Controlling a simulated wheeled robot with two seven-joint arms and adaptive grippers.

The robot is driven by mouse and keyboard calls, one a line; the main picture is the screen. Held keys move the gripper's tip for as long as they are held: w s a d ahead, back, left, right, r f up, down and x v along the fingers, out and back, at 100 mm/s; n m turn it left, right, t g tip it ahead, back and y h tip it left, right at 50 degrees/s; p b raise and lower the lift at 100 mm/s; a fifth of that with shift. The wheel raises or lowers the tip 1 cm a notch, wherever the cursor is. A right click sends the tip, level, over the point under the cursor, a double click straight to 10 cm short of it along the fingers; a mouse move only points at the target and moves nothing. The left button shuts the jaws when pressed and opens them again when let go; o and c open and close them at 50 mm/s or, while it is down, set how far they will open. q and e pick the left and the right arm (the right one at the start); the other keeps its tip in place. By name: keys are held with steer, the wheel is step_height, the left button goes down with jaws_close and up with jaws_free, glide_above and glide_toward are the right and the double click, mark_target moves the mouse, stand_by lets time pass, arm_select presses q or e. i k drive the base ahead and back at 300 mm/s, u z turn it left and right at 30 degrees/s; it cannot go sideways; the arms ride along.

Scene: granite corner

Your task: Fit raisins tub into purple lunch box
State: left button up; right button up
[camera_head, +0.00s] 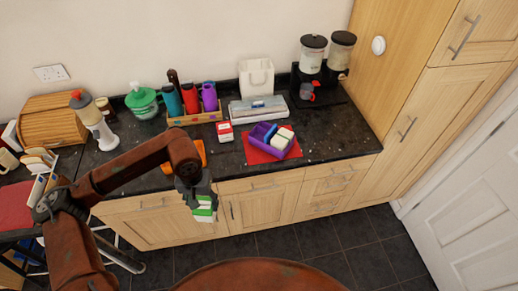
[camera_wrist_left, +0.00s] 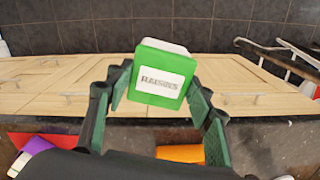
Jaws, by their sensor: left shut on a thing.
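The raisins tub is a green and white tub (camera_head: 205,213) with a label reading "RAISINS" in the left wrist view (camera_wrist_left: 160,83). My left gripper (camera_head: 197,192) is shut on it, one finger on each side. It holds the tub in the air in front of the counter's front edge, over the floor side. The purple lunch box (camera_head: 259,131) stands open on a red mat (camera_head: 257,155) on the counter, to the right of and behind the gripper. My right gripper is not in view.
A red and white tub (camera_head: 224,132) stands left of the lunch box. An orange item (camera_head: 198,153) lies behind my left wrist. A bottle rack (camera_head: 195,117), a grey boxy item (camera_head: 258,109) and dispensers (camera_head: 313,55) stand at the back. The counter's right front is clear.

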mark_target(256, 137)
steer(key=k, duration=1.1)
steer(key=z, duration=0.6)
steer(key=i, duration=0.65)
steer(key=z, duration=0.6)
steer(key=i, duration=0.7)
steer(key=u, duration=0.45)
steer(key=i, duration=0.7)
steer(key=u, duration=0.75)
